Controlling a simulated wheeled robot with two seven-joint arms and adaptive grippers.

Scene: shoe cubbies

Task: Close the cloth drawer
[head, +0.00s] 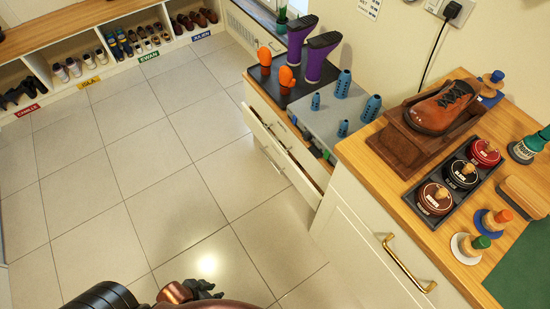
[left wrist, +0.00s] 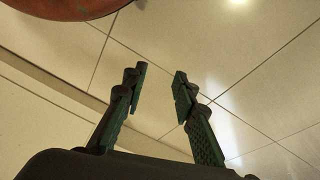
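A pale drawer (head: 270,134) stands out from the low cabinet to the right of the open floor. Its upper edge shows a dark gap, and its contents are mostly hidden. I cannot read a label that marks it as the cloth drawer. My left gripper (head: 202,289) is low in the head view, over the floor and well apart from the drawer. My right gripper is not in view.
A taller cabinet with a brass handle (head: 408,264) stands at right, carrying a brown shoe (head: 440,108) and polish tins (head: 462,173). Shoe cubbies (head: 67,50) line the back. The tiled floor is clear.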

